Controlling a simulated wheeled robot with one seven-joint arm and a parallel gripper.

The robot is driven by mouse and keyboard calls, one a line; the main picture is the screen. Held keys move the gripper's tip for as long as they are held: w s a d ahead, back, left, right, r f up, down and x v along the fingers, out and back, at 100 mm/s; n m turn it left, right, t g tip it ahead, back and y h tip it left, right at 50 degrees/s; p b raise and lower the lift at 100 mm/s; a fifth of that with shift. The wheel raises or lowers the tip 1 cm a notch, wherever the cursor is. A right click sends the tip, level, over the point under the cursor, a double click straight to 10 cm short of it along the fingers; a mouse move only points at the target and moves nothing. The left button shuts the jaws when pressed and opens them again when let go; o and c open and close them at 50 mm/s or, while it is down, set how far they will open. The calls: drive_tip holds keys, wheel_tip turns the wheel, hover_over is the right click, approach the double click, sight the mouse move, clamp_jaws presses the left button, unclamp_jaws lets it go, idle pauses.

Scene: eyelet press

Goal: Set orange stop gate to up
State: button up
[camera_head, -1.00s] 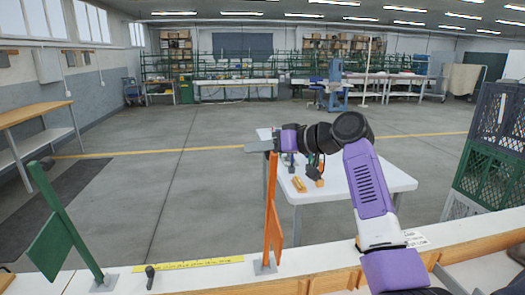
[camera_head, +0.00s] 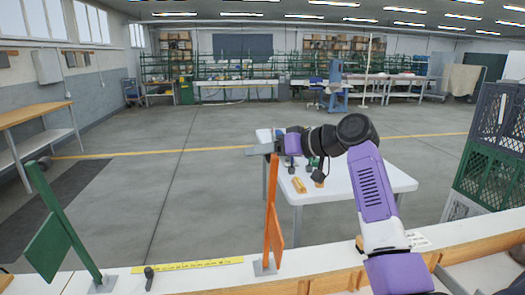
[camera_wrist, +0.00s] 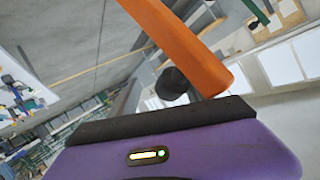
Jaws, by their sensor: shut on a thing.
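The orange stop gate (camera_head: 270,220) stands on the near white bench, its bar close to upright and its flat paddle low on the right side. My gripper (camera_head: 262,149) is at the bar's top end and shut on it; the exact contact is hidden. In the wrist view the orange bar (camera_wrist: 182,45) slants past the purple gripper body, with a black knob (camera_wrist: 172,84) beside it. The fingertips do not show clearly there.
A green gate (camera_head: 60,220) leans at the left of the bench. A white table (camera_head: 345,195) with small parts stands behind; green and dark crates (camera_head: 490,150) are at right.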

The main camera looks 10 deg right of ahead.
drive_tip(key=b+v, duration=0.1)
drive_tip(key=v, duration=0.6)
drive_tip(key=shift+d+r, duration=0.15)
drive_tip(key=shift+d, duration=0.2)
drive_tip(key=shift+w, duration=0.1)
drive_tip(key=shift+c, duration=0.5)
